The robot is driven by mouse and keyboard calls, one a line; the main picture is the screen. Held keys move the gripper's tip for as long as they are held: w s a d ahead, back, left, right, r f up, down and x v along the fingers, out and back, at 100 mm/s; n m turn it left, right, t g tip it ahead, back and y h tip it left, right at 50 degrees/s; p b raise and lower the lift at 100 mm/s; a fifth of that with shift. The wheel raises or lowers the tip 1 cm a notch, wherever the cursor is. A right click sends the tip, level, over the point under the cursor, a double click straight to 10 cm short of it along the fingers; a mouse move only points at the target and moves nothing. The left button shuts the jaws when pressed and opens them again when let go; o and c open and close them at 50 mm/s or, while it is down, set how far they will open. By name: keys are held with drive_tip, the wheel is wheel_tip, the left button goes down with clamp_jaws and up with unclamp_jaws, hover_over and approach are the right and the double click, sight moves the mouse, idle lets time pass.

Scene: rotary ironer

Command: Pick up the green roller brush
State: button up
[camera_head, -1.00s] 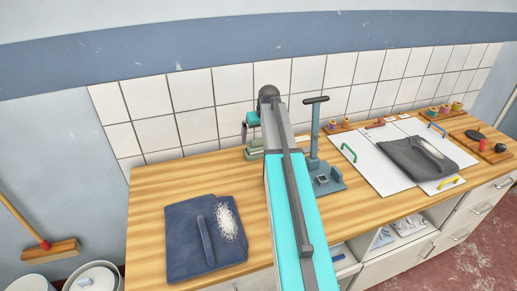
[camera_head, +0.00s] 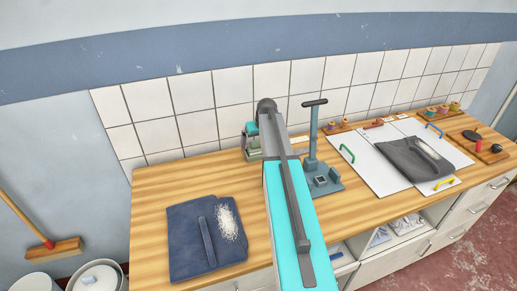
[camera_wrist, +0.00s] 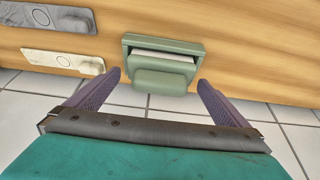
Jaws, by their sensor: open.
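A green object (camera_wrist: 166,85) with a rounded front block and a white strip in its raised rim sits on the wooden counter, in the wrist view; it looks like the green roller brush in a holder, but I cannot tell the two apart. In the head view the green object (camera_head: 254,152) is at the back of the counter by the tiles, partly hidden by my arm. My gripper (camera_wrist: 158,79) is open, its two purple fingers on either side of the green block. The fingers look apart from it. In the head view the gripper is mostly hidden.
A teal press stand (camera_head: 320,178) stands right of my arm. A folded navy cloth (camera_head: 190,245) with white fluff lies at left. White boards (camera_head: 372,165) carry a grey garment. Tiles close off the back.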

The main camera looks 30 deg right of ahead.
idle(0.4)
drive_tip(key=c, duration=1.1)
drive_tip(key=shift+r, duration=0.15)
drive_tip(key=shift+r+b, duration=1.95)
drive_tip(key=shift+r, duration=2.95)
drive_tip(key=o, duration=0.4)
drive_tip(key=shift+c, duration=1.2)
drive_tip(key=s+a+n+b, duration=0.1)
drive_tip(key=s+a+b, duration=0.2)
drive_tip(key=a, duration=1.5)
drive_tip(key=s+a+n+y+b, duration=0.1)
drive_tip(key=s+a+b, duration=0.2)
drive_tip(key=a, duration=1.6)
drive_tip(key=shift+s+a+f+n+b, duration=0.2)
drive_tip(key=shift+s+f+n+b, duration=0.25)
drive_tip(key=shift+s, duration=0.1)
